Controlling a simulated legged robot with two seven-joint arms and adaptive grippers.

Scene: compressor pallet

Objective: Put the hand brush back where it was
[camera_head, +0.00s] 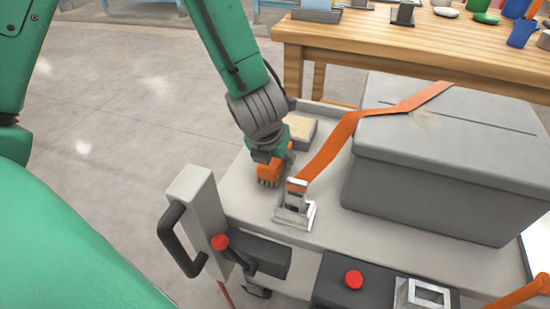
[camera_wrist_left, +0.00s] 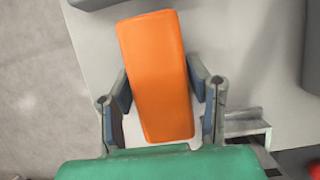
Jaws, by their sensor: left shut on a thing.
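The hand brush (camera_head: 270,172) has an orange body, with dark bristles pointing down in the head view. My left gripper (camera_head: 279,158) is shut on it, over the light grey pallet deck (camera_head: 242,196), left of the metal buckle. In the left wrist view the brush's orange back (camera_wrist_left: 155,75) fills the space between the two fingers of my left gripper (camera_wrist_left: 162,90). I cannot tell whether the bristles touch the deck. My right gripper is not in view.
A metal buckle (camera_head: 295,210) with an orange strap (camera_head: 335,143) stands close right of the brush. A large grey box (camera_head: 440,185) is beyond it. A small open tray (camera_head: 301,130) sits behind my gripper. A post with a black handle (camera_head: 175,240) rises at the front left.

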